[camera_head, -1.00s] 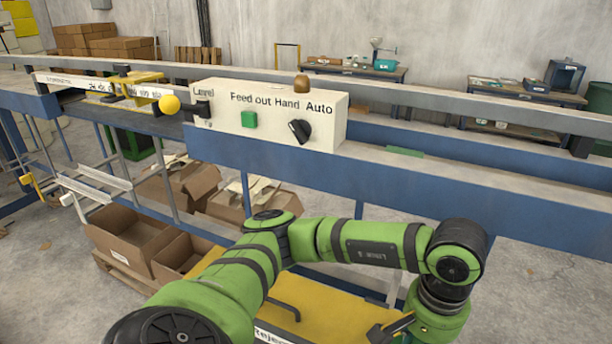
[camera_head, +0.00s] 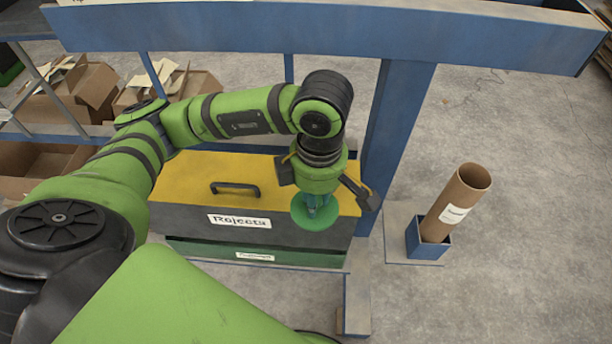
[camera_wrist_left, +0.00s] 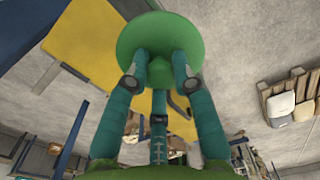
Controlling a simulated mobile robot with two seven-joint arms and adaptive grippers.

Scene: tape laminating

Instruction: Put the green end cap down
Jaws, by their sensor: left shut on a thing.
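The green end cap (camera_head: 316,215) is a round disc held below my left wrist in the head view. My left gripper (camera_head: 317,201) is shut on it, in front of the right part of the rejects box. The cap also fills the top middle of the left wrist view (camera_wrist_left: 158,32), with the teal fingers (camera_wrist_left: 160,78) closed around its central stub. The cap is apart from the surfaces below it, as far as I can see. My right gripper is not in view.
The yellow-topped rejects box (camera_head: 195,180) has a dark handle (camera_head: 235,187). A cardboard tube (camera_head: 456,203) leans in a blue holder (camera_head: 428,243) at right. A blue frame post (camera_head: 398,120) stands behind my left wrist. Open cartons (camera_head: 85,88) are at left.

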